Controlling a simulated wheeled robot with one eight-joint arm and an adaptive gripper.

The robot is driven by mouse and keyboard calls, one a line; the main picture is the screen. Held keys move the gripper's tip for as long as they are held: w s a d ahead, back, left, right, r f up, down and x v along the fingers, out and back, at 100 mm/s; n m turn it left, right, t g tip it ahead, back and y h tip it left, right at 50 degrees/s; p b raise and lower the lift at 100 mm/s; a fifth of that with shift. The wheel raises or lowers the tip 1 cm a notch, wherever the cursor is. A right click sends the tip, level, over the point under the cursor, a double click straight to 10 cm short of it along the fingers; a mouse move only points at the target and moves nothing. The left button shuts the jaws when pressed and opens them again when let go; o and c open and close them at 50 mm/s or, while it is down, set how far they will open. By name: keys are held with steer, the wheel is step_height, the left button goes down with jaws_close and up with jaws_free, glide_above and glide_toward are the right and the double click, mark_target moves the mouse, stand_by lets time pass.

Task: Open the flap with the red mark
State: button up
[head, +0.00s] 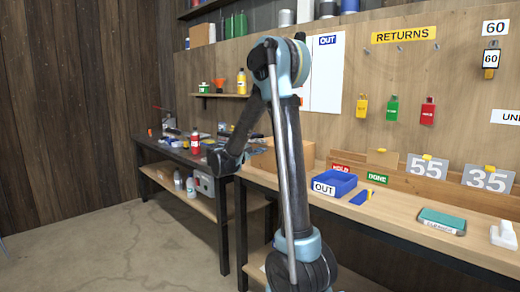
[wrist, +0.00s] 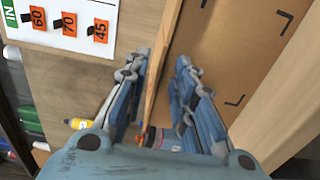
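I cannot make out a flap with a red mark in either view. In the wrist view my gripper (wrist: 162,72) has its two blue-grey fingers apart. The thin edge of a wooden panel (wrist: 164,62) runs between the fingers in the picture; I cannot tell whether they touch it. To its right is a brown board (wrist: 222,50) with black corner marks. In the head view my arm's end (head: 228,160) is low in front of the bench, its fingers hard to make out.
The right bench holds a blue OUT tray (head: 328,184), a red HOLD label (head: 341,168), a green DONE label (head: 377,178) and a green pad (head: 442,219). Bottles and tools crowd the left bench (head: 180,152). In the wrist view a white board (wrist: 85,22) carries orange number tags. Floor (head: 110,250) at left is clear.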

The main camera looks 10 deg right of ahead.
steer(key=shift+w+d, duration=0.15)
steer(key=shift+d, duration=0.05)
jaws_close()
steer(key=shift+d, duration=0.2)
steer(key=shift+a, duration=0.15)
steer(key=shift+r, duration=0.1)
